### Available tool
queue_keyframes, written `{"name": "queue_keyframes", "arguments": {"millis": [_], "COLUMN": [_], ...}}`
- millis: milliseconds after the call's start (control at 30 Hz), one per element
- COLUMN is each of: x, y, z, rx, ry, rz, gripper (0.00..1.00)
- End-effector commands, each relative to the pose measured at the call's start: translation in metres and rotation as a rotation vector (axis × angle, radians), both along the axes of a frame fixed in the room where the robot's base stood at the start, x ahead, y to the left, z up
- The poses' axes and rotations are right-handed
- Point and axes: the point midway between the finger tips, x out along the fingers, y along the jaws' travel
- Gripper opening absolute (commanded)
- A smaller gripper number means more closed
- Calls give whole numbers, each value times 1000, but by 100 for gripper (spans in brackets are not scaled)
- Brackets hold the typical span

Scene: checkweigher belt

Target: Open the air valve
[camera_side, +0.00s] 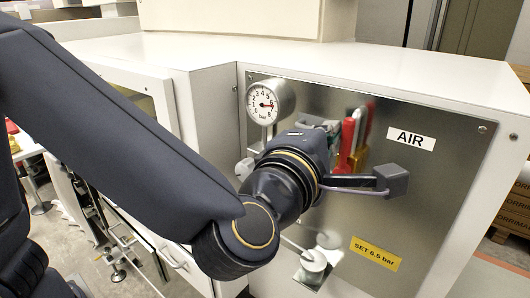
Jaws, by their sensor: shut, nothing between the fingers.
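My gripper (322,124) is in front of the panel, just left of the red lever. It is shut and holds nothing. My wrist hides much of the fingers and the lower left part of the valve. I cannot tell whether the fingers touch the lever.
A round pressure gauge (270,102) with a red needle is above left of my wrist. A pale fitting (313,262) sticks out low on the panel. A yellow "SET 6.5 bar" label (375,253) is at lower right. The panel's right side is clear.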

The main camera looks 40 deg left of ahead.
Motion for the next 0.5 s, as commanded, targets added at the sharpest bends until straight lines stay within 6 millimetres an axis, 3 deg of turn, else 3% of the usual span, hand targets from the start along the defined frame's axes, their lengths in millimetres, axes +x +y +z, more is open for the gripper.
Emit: {"name": "queue_keyframes", "arguments": {"millis": [500], "x": [0], "y": [1], "z": [2], "rx": [-4], "ry": [-3], "rz": [-12], "gripper": [0]}}
